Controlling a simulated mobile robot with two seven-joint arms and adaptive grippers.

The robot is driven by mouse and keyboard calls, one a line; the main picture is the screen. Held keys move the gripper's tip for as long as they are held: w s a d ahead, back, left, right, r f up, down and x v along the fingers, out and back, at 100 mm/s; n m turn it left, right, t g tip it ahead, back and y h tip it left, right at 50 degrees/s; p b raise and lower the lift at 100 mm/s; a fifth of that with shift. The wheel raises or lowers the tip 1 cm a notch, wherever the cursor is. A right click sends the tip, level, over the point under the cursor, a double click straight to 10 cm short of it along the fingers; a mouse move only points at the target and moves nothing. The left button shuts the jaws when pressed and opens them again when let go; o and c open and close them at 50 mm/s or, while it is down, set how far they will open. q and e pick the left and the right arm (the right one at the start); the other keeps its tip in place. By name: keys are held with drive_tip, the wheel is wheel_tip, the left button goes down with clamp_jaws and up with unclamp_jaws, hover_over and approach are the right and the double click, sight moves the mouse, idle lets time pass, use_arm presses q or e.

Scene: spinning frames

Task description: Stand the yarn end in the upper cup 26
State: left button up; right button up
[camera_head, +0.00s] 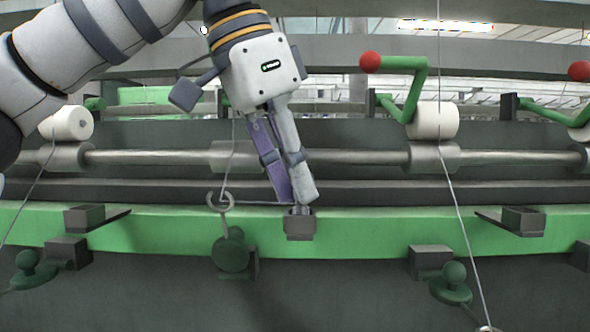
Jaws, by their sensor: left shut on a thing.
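My left gripper (299,199) comes down from the top left, its fingers close together and pointing down. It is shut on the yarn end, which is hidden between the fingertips. The thin pale yarn (262,203) runs from above to a grey hooked guide (221,201), then almost level to the fingertips. A small dark grey cup (300,228) sits on the front of the green rail directly below the fingertips; the fingertips are at or just above its top. Whether they touch it, I cannot tell. No number is readable on it. My right gripper is out of view.
Similar grey blocks (85,217) and (523,221) sit along the green rail (375,230). A green crank (415,88) with a red knob (370,62) and white rollers (434,121) stand behind. Another yarn (453,190) runs down at the right.

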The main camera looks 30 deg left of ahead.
use_arm(q)
drive_tip(key=o, duration=0.8)
drive_tip(key=shift+o, duration=0.2)
drive_tip(key=v, duration=0.7)
drive_tip(key=shift+r, duration=0.3)
